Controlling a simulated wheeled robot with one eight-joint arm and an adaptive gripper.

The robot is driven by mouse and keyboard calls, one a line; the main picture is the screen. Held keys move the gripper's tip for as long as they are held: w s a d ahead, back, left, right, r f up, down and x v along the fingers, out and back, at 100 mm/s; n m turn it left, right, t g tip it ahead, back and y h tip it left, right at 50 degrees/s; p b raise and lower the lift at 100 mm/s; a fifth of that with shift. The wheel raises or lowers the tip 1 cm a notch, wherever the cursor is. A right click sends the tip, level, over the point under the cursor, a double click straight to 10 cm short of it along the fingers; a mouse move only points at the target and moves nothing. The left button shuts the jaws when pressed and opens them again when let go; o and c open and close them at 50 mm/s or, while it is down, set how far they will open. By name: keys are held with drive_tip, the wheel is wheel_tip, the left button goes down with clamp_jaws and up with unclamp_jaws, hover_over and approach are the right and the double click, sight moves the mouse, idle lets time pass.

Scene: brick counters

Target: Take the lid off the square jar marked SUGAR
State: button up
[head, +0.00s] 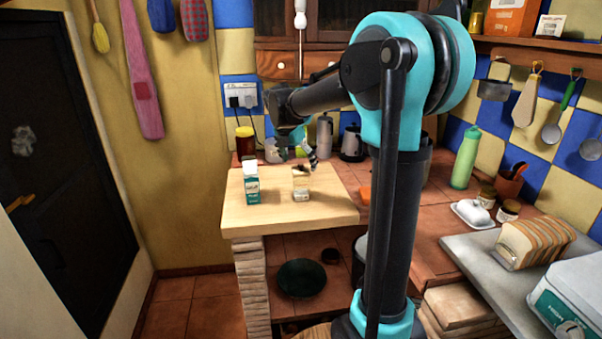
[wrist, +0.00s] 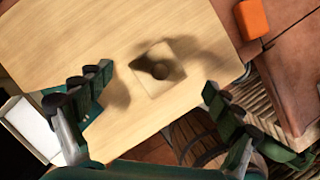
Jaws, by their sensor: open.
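A small square cream jar (head: 301,188) stands upright on the light wooden board (head: 330,207) in the head view. Its marking is too small to read. In the wrist view I look down on its square wooden lid (wrist: 151,85), which has a round dark knob (wrist: 160,68) and sits on the jar. My gripper (head: 303,157) is above the jar, partly hard to make out against the clutter. In the wrist view my gripper (wrist: 157,85) is open and empty, one finger on each side of the lid, apart from it.
A green and white carton (head: 252,185) stands left of the jar; its white side shows in the wrist view (wrist: 30,125). An orange block (wrist: 251,18) lies beyond the board's edge. The board's front is clear.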

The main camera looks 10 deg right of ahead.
drive_tip(key=shift+x, duration=0.95)
drive_tip(key=shift+r, duration=0.1)
drive_tip(key=c, duration=1.1)
